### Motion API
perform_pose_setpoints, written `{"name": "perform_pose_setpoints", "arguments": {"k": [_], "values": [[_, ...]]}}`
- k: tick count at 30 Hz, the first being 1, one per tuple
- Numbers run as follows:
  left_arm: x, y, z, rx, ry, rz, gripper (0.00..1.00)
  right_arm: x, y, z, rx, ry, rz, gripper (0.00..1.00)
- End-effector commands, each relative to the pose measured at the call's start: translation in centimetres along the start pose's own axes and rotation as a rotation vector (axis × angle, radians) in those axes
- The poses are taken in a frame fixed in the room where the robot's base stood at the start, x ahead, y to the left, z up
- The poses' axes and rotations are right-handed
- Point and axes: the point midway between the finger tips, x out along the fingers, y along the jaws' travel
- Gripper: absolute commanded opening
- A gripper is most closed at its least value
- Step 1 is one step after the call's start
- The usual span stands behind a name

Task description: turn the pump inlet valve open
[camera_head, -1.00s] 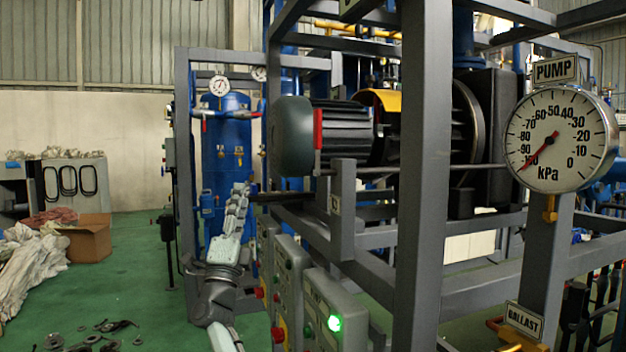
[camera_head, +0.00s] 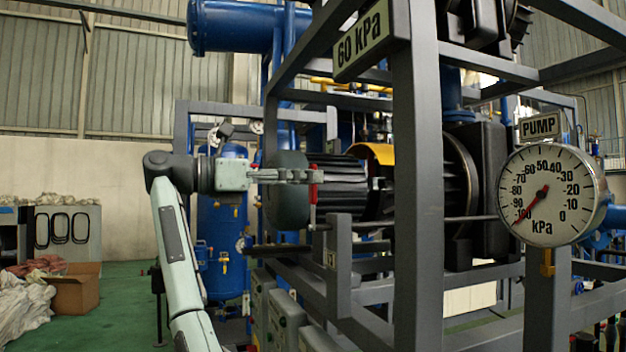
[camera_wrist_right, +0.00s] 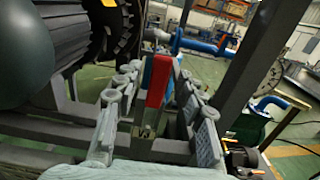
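The valve's red lever handle (camera_head: 313,192) stands upright at the top of a short grey post (camera_head: 339,255), beside the dark motor. My right gripper (camera_head: 315,176) is level with the handle's upper part. In the right wrist view its two fingers (camera_wrist_right: 157,100) are spread, one on each side of the handle, with gaps visible. The pump gauge (camera_head: 552,195) has its red needle near the 100 end of its scale. My left gripper is not in view.
The ribbed motor (camera_head: 338,185) sits close by the handle. A thick grey frame upright (camera_head: 417,200) stands to the right. A 60 kPa sign (camera_head: 362,45) hangs above. A blue tank (camera_head: 222,235) stands behind my arm.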

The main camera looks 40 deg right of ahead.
Motion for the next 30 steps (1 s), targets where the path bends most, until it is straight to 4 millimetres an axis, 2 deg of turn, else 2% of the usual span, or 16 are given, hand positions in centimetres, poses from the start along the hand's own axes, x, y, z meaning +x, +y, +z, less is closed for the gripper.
{"name": "perform_pose_setpoints", "arguments": {"k": [6, 15, 24, 30], "values": [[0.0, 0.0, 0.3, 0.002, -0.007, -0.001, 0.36, 2.1, 0.0, 0.0, -0.001, -0.001, 0.000, 0.40], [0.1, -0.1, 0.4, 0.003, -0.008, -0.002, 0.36, 2.3, 0.0, 0.0, -0.001, -0.002, 0.001, 0.38], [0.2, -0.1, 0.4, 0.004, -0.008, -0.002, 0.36, 2.2, 0.0, 0.0, -0.001, -0.002, 0.001, 0.01], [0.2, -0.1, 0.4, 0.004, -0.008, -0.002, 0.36, 2.2, 0.0, 0.0, -0.001, -0.002, 0.001, 0.00]]}}
